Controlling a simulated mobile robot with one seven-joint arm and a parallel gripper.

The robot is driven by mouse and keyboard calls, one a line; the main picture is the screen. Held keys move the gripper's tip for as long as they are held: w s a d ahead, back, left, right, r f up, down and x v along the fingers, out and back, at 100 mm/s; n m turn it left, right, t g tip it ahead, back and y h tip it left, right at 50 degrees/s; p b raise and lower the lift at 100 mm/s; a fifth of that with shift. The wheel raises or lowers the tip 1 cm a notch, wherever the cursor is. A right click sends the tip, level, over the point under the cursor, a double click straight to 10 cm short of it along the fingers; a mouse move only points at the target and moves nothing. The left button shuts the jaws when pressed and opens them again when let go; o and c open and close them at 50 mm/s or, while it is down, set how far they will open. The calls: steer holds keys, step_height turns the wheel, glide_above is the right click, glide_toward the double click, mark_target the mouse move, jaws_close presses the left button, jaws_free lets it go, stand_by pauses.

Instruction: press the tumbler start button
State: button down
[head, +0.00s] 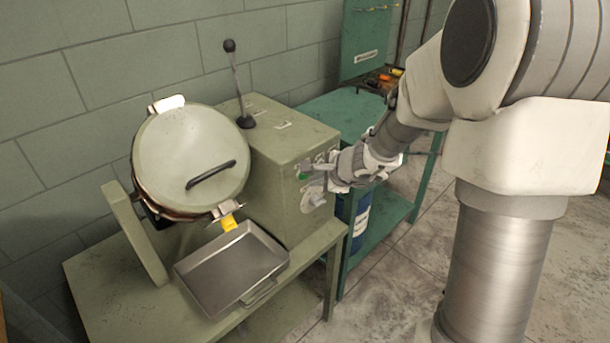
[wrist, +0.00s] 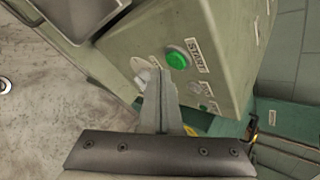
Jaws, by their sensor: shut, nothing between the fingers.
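The green start button (wrist: 177,59) sits on the green-grey control box (wrist: 140,42), beside a label (wrist: 197,55) reading START. In the wrist view the button is just beyond the tips of my gripper (wrist: 165,72), which is shut and empty. I cannot tell whether the tips touch the panel. In the head view my gripper (head: 312,178) is at the right face of the box, and a bit of the green button (head: 302,177) shows beside it. The tumbler drum (head: 190,150), with a round lid and black handle, stands left of the box.
A lever with a black knob (head: 229,46) rises from the box top. A metal tray (head: 232,268) lies on the bench below the drum. A grey knob (wrist: 195,89) and a pale round plate (wrist: 141,70) are near the button. A teal bench (head: 345,108) stands behind.

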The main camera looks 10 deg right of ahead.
steer(key=shift+w+a, duration=0.25)
steer(key=shift+w, duration=0.15)
